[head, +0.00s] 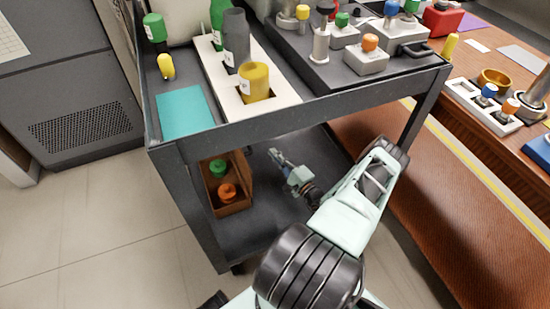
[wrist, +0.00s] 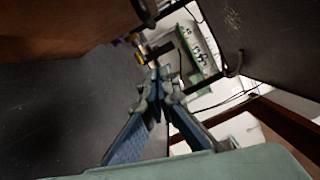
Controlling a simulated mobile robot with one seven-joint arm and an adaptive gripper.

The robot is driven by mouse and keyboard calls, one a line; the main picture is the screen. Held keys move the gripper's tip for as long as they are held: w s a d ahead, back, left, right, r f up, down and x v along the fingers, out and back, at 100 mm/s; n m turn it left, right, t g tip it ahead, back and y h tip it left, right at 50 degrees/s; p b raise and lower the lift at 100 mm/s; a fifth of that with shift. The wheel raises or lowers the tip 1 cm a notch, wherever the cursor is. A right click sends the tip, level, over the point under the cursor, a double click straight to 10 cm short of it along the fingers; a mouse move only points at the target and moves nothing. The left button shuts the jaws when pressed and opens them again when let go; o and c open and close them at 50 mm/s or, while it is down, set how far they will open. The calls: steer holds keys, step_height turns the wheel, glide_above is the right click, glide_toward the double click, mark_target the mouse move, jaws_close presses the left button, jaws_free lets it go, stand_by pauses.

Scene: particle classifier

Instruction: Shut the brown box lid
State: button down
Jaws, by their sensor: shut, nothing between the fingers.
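The brown box (head: 230,209) sits on the cart's lower shelf, toward its left end. Its top is open, and a green-topped item (head: 217,168) and an orange-topped item (head: 227,191) show inside. A brown panel, apparently the lid (head: 242,177), stands raised along the box's right side. My gripper (head: 273,154) is to the right of the box, apart from it, over the lower shelf. In the wrist view, the fingers (wrist: 157,82) come together at their tips with nothing between them. A brown surface, likely the box or lid (wrist: 60,28), fills the upper left there.
The cart's upper shelf (head: 310,107) lies above the box and carries a white bottle rack (head: 222,85), a teal sheet (head: 184,112) and several instruments. The lower shelf (head: 262,225) is bare around my gripper. A brown table (head: 490,40) stands at right.

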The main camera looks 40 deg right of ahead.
steer(key=w+a+r+b, duration=0.1)
steer(key=w+a+b, duration=0.1)
steer(key=w+a, duration=0.2)
steer(key=shift+w+r, duration=0.2)
steer(key=shift+w, duration=1.2)
